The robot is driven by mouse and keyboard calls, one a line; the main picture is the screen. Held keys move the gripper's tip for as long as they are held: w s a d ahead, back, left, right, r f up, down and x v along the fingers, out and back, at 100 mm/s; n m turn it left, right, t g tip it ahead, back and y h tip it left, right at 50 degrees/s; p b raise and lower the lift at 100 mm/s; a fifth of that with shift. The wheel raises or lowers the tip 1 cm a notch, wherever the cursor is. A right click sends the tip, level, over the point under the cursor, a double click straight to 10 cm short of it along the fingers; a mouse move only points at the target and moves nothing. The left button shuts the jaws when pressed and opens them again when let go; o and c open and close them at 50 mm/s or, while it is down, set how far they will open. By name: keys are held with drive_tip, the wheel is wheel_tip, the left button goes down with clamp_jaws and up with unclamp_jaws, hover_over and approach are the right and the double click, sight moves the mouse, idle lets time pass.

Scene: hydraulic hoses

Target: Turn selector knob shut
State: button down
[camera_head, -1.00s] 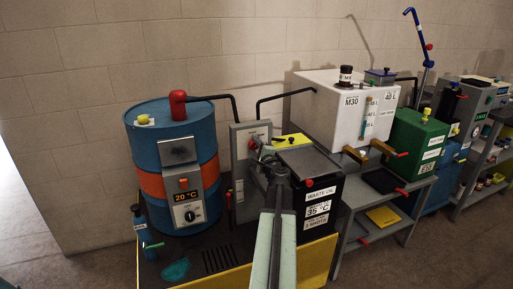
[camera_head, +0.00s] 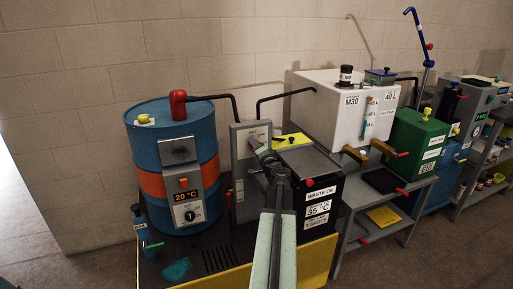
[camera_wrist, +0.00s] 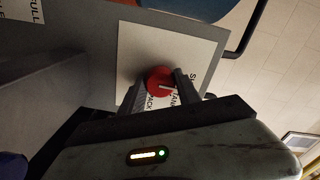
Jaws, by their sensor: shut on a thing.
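The red selector knob (camera_wrist: 157,84) sits on a white plate (camera_wrist: 132,52) with black lettering, on a grey panel. My gripper (camera_wrist: 160,93) is shut on the knob. In the head view, my gripper (camera_head: 261,146) is at the upper part of the grey upright panel (camera_head: 239,192) and hides the knob.
A blue drum (camera_head: 147,187) with an orange band and a "20 °C" display stands left of the panel. A black waste oil tank (camera_head: 320,205) stands close on the right. A black pipe (camera_head: 233,99) runs above, between drum and panel. A white M30 tank (camera_head: 330,115) stands behind.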

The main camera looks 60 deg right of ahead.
drive_tip(key=shift+n, duration=0.3)
drive_tip(key=c, duration=0.9)
unclamp_jaws()
drive_tip(key=shift+o, duration=0.2)
drive_tip(key=v, duration=0.8)
drive_tip(key=shift+w, duration=0.2)
